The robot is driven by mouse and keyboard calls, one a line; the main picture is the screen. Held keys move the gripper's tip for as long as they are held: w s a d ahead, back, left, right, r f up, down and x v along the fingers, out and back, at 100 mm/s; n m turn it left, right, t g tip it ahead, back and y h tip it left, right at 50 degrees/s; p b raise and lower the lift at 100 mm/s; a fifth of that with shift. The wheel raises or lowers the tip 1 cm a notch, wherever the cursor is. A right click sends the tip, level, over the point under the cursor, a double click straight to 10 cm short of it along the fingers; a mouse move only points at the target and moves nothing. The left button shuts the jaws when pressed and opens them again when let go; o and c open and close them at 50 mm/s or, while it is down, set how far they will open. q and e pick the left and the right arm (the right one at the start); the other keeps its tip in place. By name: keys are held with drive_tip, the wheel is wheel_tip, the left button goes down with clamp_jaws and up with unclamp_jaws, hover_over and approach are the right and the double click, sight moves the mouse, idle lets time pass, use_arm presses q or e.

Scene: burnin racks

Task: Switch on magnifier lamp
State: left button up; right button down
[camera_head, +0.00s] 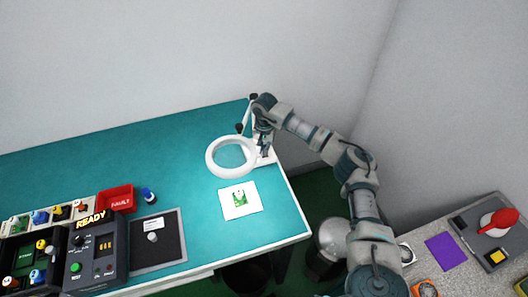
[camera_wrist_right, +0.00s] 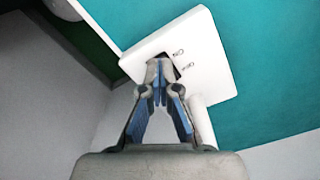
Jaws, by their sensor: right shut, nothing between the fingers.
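The magnifier lamp has a white ring head (camera_head: 210,157) over the teal table, with a white arm and a white base (camera_head: 268,158) near the table's right edge. In the right wrist view the lamp base (camera_wrist_right: 205,75) is a white block with small printed marks and a dark switch opening. My right gripper (camera_head: 265,150) reaches down at the base. In the wrist view its fingertips (camera_wrist_right: 160,65) are together at the dark opening, empty, and partly hide the switch. Whether they touch it I cannot tell. The table under the ring looks bright. My left gripper is not in view.
A white card with a green board (camera_head: 240,199) lies below the ring. A red FAULT bin (camera_head: 116,198), a dark READY panel (camera_head: 97,250) and a grey mat (camera_head: 170,250) fill the left front. A grey side table (camera_head: 425,262) stands at right.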

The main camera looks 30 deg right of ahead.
drive_tip(key=shift+r+p, duration=1.95)
drive_tip(key=shift+r, duration=1.35)
